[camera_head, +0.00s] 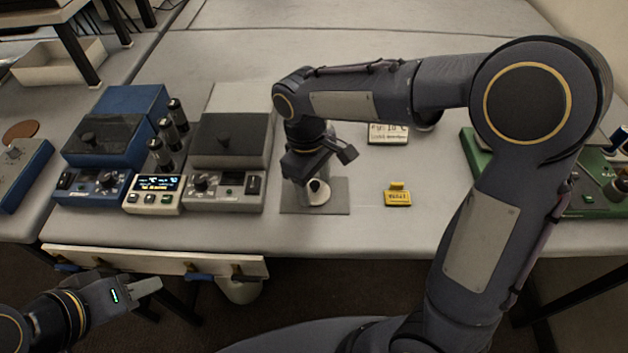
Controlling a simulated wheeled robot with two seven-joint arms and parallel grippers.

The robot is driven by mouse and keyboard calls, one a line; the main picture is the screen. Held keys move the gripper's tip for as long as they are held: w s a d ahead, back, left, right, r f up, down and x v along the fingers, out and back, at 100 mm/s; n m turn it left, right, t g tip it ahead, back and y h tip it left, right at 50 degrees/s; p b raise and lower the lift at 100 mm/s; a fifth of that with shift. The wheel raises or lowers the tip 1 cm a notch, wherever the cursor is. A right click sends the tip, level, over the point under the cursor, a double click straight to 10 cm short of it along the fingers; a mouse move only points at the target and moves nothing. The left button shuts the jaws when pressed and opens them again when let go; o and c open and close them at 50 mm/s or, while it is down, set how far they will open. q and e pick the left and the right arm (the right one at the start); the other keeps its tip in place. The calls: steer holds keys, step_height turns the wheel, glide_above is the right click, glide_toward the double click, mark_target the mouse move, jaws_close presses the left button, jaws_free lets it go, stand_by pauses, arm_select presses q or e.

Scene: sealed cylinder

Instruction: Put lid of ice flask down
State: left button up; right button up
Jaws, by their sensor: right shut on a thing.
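My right gripper (320,165) points down over the grey mat (338,207) near the front of the table. It is shut on a small pale rounded piece with a dark spot (320,196), which looks like the flask lid. The piece is low over the mat or on it; I cannot tell whether it touches. The gripper and wrist hide part of it. A dark rounded object (428,122) shows behind my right forearm, mostly hidden; I cannot tell if it is the flask. My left gripper (152,287) is low in front of the table, away from these things; its finger gap is unclear.
Left of the mat stand a grey device (228,150), a small display unit with dark vials (155,190) and a blue device (112,140). Right of it are a yellow label block (397,196) and a white sign (388,135). Green equipment (472,150) is partly behind my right arm.

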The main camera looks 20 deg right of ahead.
steer(key=o, duration=1)
steer(key=shift+f, duration=0.1)
steer(key=shift+c, duration=0.2)
step_height(320, 180, up, 12)
steer(key=w+a+p, duration=0.1)
steer(key=s+d+m+t+y, duration=0.2)
steer(key=s+d+m+y, duration=0.15)
steer(key=s+d, duration=0.4)
steer(key=s+d+f+m+t+y, duration=0.1)
steer(key=s+f+m+t, duration=0.3)
steer(key=s, duration=0.6)
steer(key=shift+d+f+m+t, duration=0.3)
steer(key=shift+d+f+m, duration=0.65)
steer(key=shift+m, duration=0.2)
